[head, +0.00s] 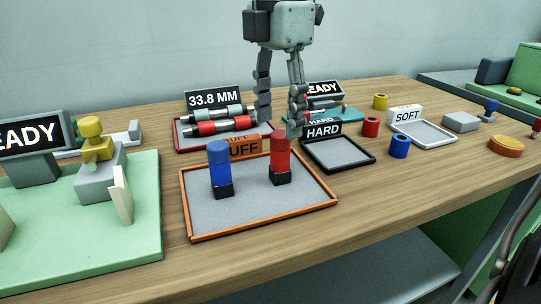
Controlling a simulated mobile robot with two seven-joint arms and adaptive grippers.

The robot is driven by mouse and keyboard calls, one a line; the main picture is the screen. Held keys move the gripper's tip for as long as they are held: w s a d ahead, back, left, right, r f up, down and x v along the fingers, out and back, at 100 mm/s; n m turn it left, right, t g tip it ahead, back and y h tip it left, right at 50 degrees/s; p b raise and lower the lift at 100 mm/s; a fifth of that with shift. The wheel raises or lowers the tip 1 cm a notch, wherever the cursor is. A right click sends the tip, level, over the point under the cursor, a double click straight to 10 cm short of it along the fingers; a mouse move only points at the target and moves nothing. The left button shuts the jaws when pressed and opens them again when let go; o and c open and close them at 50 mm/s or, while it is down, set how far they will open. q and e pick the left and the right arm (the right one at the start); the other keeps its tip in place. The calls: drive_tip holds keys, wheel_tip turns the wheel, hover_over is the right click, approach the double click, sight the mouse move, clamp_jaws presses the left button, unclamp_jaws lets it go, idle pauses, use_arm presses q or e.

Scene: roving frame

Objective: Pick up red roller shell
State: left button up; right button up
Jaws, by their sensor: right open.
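A red cylinder (280,157) stands upright on a black base in the orange-rimmed tray (262,220) behind which sits the orange BUFF sign. A blue cylinder (219,165) stands on a similar base to its left. A shorter red hollow piece (370,127) stands farther right on the table. My left gripper is not in view.
Red-banded rollers (220,127) lie in a red tray behind, by the 33.8 MM sign (213,100). A black-rimmed HARD tray (338,153) and a SOFT tray (424,132) look empty. A green board (80,255) with a READY sign fills the left.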

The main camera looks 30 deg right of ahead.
sight(280, 133)
drive_tip(key=shift+s+f, duration=0.25)
drive_tip(key=shift+f, duration=0.75)
wheel_tip(280, 133, down, 4)
drive_tip(key=shift+w+d+f+p, duration=0.1)
drive_tip(key=shift+d+f+p, duration=0.1)
drive_tip(key=shift+p, duration=0.2)
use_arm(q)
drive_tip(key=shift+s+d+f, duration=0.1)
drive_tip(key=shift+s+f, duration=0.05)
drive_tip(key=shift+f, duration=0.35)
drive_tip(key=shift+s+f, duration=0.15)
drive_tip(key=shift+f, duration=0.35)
use_arm(e)
drive_tip(key=shift+c, duration=0.4)
clamp_jaws()
